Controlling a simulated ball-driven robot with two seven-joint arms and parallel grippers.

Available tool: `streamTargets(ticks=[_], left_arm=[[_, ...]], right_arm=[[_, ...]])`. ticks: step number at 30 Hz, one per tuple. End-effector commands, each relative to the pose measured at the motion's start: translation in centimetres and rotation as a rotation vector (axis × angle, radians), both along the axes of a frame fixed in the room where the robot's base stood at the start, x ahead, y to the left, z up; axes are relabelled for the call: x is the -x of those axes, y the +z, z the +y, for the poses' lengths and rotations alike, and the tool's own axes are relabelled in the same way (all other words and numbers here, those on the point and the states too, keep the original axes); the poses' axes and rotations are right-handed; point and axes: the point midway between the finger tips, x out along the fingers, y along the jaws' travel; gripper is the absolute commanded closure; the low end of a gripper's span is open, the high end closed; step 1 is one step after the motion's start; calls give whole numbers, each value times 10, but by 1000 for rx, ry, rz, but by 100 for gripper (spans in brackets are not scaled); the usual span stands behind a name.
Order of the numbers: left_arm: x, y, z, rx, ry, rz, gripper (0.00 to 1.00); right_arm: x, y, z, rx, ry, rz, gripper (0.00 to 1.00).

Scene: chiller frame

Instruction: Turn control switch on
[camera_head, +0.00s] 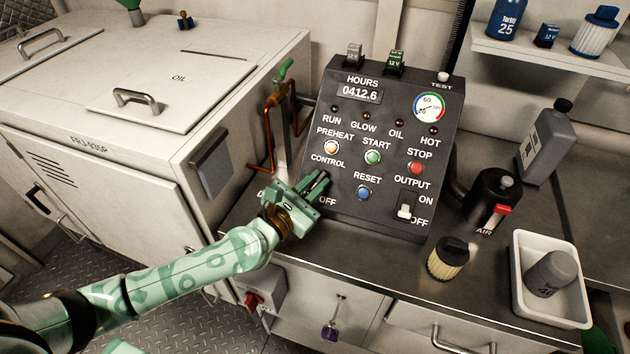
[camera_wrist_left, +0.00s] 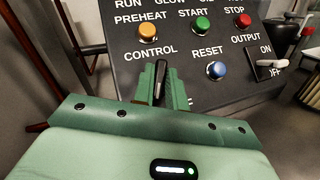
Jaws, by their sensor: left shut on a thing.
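The dark control panel (camera_head: 385,150) stands on the counter, with a CONTROL label at its left side. My left gripper (camera_head: 318,188) is at the panel just below that label, hiding most of the control switch in the head view. In the left wrist view, the control switch's dark lever (camera_wrist_left: 160,78) stands between the two green fingers of my left gripper (camera_wrist_left: 163,88), which are shut on it. The lever looks nearly upright in that view. Part of an OFF label shows to the right of the gripper. My right gripper is not in view.
A white OUTPUT switch (camera_head: 404,211) and a blue RESET button (camera_head: 363,194) are right of the gripper. A copper pipe (camera_head: 268,135) and the white cabinet (camera_head: 150,110) are close on the left. A filter (camera_head: 448,260) and a white tray (camera_head: 530,303) stand on the counter at right.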

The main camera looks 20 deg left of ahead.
Motion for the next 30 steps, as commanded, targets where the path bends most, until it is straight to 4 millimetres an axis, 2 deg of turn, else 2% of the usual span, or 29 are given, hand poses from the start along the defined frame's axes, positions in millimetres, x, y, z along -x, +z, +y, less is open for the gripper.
streamTargets(ticks=[9, 24, 25, 26, 27, 30], left_arm=[[0, 0, 1, -75, -74, -2, 100], [0, 0, 1, -86, -85, -2, 100], [0, 0, 1, -86, -85, -2, 78], [0, 0, 1, -86, -85, -2, 70], [0, 0, 1, -86, -85, -2, 65], [0, 0, 1, -85, -84, -3, 65]], right_arm=[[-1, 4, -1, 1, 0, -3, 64], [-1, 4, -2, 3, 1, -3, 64], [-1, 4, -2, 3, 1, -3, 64], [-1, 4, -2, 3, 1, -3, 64], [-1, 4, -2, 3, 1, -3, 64], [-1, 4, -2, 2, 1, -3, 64]])
